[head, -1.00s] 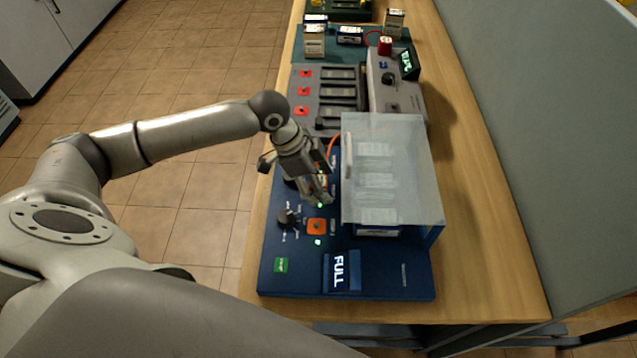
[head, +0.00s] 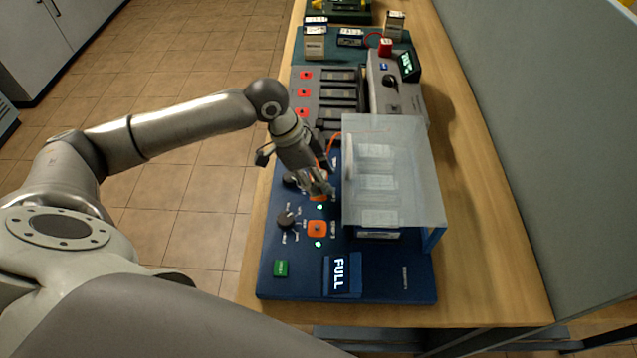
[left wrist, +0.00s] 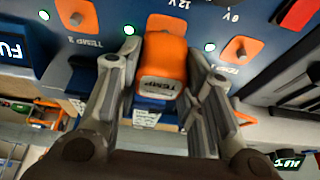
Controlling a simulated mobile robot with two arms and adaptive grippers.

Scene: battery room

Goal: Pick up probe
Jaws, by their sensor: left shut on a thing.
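The probe (left wrist: 163,62) is an orange block with a pale end marked TEMP, between the fingers in the left wrist view. My left gripper (head: 324,188) is shut on it over the left side of the blue panel (head: 385,275). The left gripper (left wrist: 160,78) also shows in its wrist view, one finger on each side of the probe. In the head view the fingers mostly hide the probe. Whether it touches the panel cannot be told. My right gripper is not in view.
A clear cover (head: 390,150) stands over white-labelled blocks just right of the gripper. A grey meter unit (head: 392,90) is behind. Bare wood (head: 480,240) runs along the right.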

